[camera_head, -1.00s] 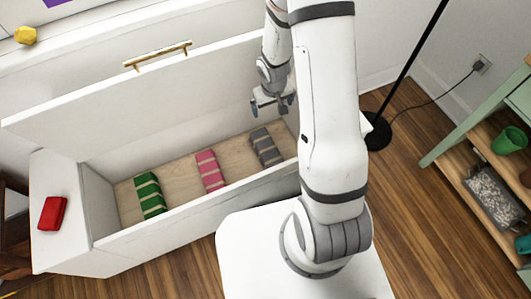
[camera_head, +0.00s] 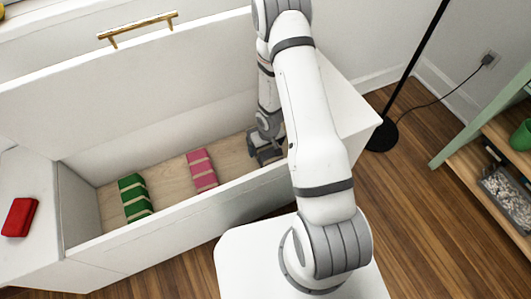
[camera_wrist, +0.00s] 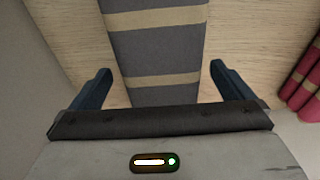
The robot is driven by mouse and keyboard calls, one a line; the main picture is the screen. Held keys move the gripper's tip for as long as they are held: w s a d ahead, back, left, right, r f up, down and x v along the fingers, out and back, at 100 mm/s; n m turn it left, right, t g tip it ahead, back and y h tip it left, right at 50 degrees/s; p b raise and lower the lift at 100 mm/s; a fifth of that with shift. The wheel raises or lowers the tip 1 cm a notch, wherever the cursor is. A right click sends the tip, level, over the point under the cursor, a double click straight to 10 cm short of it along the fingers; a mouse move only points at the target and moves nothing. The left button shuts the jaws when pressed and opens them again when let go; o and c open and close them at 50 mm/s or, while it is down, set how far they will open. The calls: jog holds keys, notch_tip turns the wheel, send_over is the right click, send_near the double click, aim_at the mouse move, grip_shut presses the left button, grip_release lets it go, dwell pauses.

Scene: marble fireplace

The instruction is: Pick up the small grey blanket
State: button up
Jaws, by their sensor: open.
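The small grey blanket with tan stripes (camera_wrist: 155,50) lies on the wooden floor of the open chest and runs between my fingers in the wrist view. My gripper (camera_wrist: 160,82) is open, with one dark finger on each side of the blanket and a gap to both edges. In the head view my gripper (camera_head: 266,152) is down inside the right part of the chest. It hides nearly all of the grey blanket there.
A pink striped bundle (camera_head: 202,171) and a green striped bundle (camera_head: 135,199) lie to the left in the same chest (camera_head: 180,222). Its walls stand close around my gripper. A red item (camera_head: 19,217) lies on the left ledge. A black lamp stand (camera_head: 382,136) is at right.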

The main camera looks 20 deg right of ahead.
aim_at(266, 150)
jog(key=f+b, duration=0.2)
jog(key=f, duration=0.1)
jog(key=shift+w+f, duration=0.2)
jog(key=shift+f, duration=0.1)
jog(key=shift+r, duration=0.1)
jog(key=shift+c, duration=0.2)
jog(key=c, duration=1.1)
